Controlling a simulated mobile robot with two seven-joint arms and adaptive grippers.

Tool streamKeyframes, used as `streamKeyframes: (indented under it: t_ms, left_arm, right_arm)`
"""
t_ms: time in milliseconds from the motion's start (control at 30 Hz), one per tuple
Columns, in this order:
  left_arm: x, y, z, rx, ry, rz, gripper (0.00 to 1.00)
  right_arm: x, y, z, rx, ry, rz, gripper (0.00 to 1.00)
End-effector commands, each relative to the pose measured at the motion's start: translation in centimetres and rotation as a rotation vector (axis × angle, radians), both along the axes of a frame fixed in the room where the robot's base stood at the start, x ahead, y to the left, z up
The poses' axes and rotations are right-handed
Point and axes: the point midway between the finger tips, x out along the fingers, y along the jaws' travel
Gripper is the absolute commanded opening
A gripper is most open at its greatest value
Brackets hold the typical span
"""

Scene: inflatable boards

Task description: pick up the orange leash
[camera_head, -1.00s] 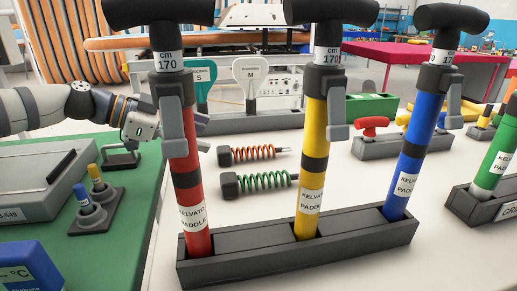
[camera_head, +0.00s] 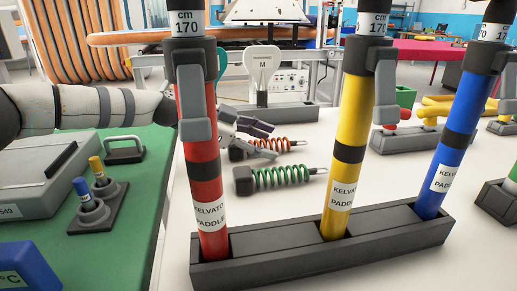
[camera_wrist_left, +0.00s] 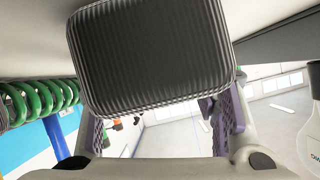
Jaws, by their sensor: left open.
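The orange leash (camera_head: 285,145) is a coiled cord with a dark end block, lying on the white table behind the red paddle (camera_head: 203,150). My left gripper (camera_head: 268,142) is open, low over the near end of the orange coil, with its fingers pointing right. The red paddle and its grey clip hide part of my wrist. In the left wrist view a dark ribbed block (camera_wrist_left: 150,55) fills the space in front of the two spread fingers; it looks like the leash's end block. I cannot tell whether the fingers touch it. My right gripper is out of view.
The green leash (camera_head: 275,178) lies just in front of the orange one, and its coil shows in the left wrist view (camera_wrist_left: 40,98). Red, yellow (camera_head: 350,130) and blue (camera_head: 455,145) paddles stand in a dark rack (camera_head: 290,247) in front.

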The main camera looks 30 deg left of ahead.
Motion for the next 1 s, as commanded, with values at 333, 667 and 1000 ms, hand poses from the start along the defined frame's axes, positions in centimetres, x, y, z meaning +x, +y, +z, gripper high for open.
streamKeyframes:
  t_ms: [333,667,1000]
  left_arm:
    - [0.1,-0.1,0.0,0.000,-0.001,0.002,0.28]
    - [0.1,-0.1,0.0,0.000,-0.001,0.002,0.00]
    - [0.0,-0.8,4.3,0.002,-0.009,-0.004,0.00]
  right_arm:
    - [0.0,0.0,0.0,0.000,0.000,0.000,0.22]
    - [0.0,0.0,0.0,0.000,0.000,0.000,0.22]
    - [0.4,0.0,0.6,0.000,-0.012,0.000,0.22]
